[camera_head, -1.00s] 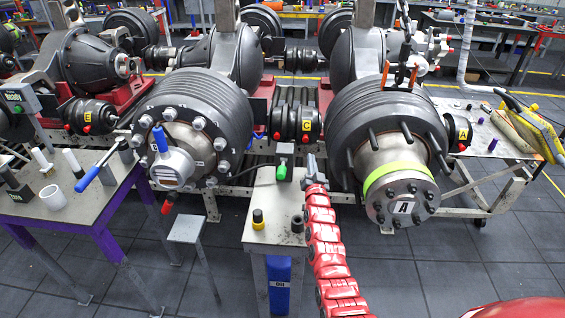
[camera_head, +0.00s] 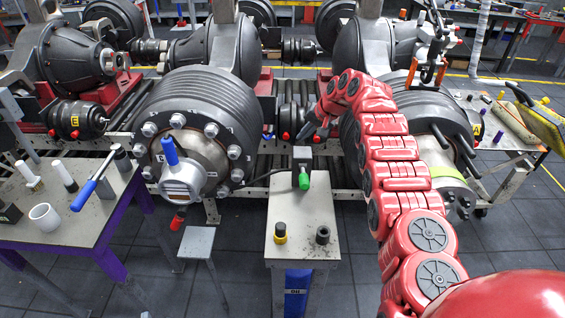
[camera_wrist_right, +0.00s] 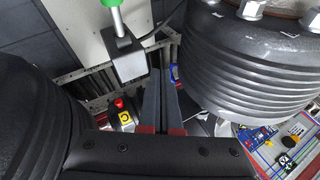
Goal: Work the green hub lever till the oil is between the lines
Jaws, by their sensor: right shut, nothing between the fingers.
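The green lever (camera_head: 304,180) juts from a small dark box (camera_head: 301,157) on the back edge of a narrow grey stand (camera_head: 300,207). In the right wrist view its green knob (camera_wrist_right: 111,3) is cut by the top edge, with its stem running into the box (camera_wrist_right: 128,60). My right gripper (camera_head: 308,132) is just behind and above the box, shut and empty. Its closed fingers (camera_wrist_right: 162,85) show in the right wrist view beside the box, apart from the knob. No oil level or lines can be made out. My left gripper is not in view.
A wheel hub (camera_head: 195,125) carries a grey round unit (camera_head: 182,181) with a blue handle. A blue-handled tool (camera_head: 92,187) lies on the left table.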

